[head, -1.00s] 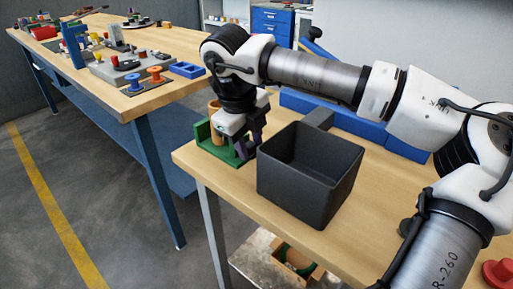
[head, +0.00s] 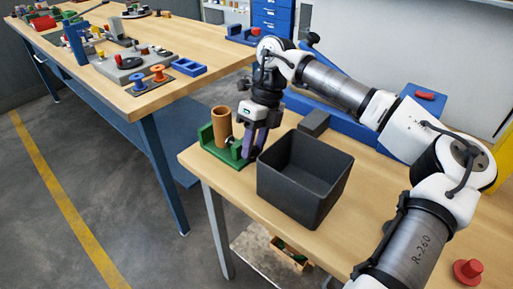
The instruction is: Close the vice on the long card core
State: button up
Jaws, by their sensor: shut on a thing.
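The tan card core (head: 221,124) stands upright in the green vice (head: 210,150) at the left end of the near table. A small silver part (head: 236,151) shows between the vice and the fingers.
A dark grey open bin (head: 305,180) stands close to the right of my gripper. A blue block-like fixture (head: 340,122) lies behind it. A red knobbed piece (head: 467,270) is at the near right. Another workbench (head: 150,85) with spools and parts stands at the left.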

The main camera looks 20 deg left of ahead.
jog(key=o, duration=0.6)
jog(key=shift+d, duration=0.1)
jog(key=shift+s+f+t+h+b, duration=0.2)
jog(key=shift+f+t+h+b, duration=0.1)
jog(key=shift+t+b, duration=0.7)
jog(key=shift+s+b, duration=0.1)
jog(key=shift+b, duration=0.6)
jog(key=shift+a+r+t+h, duration=0.2)
jog(key=shift+r+t+h, duration=0.2)
jog(key=shift+t, duration=0.4)
jog(key=shift+s+b, duration=0.1)
jog(key=shift+b, duration=0.2)
